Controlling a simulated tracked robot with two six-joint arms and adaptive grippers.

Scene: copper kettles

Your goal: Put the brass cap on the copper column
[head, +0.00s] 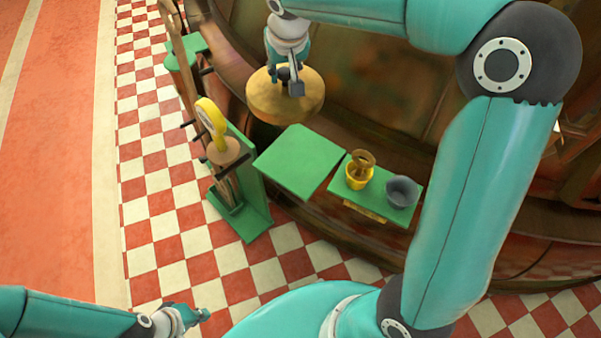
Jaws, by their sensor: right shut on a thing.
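The brass cap (271,103) is a broad round golden disc in the upper middle of the head view. My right gripper (290,84) reaches down from above and is shut on the top of the cap. The cap appears held in front of the large copper kettle wall and beyond the green table top. My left gripper (196,316) is low at the bottom left, far from the cap, over the checkered floor; its fingers are too small to tell open or shut. I cannot clearly make out the copper column; it may be hidden behind the cap or my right arm.
A green rack (251,188) with a yellow-rimmed gauge (210,121) stands left. A brown pole (181,65) rises behind it. Checkered floor is clear at left.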

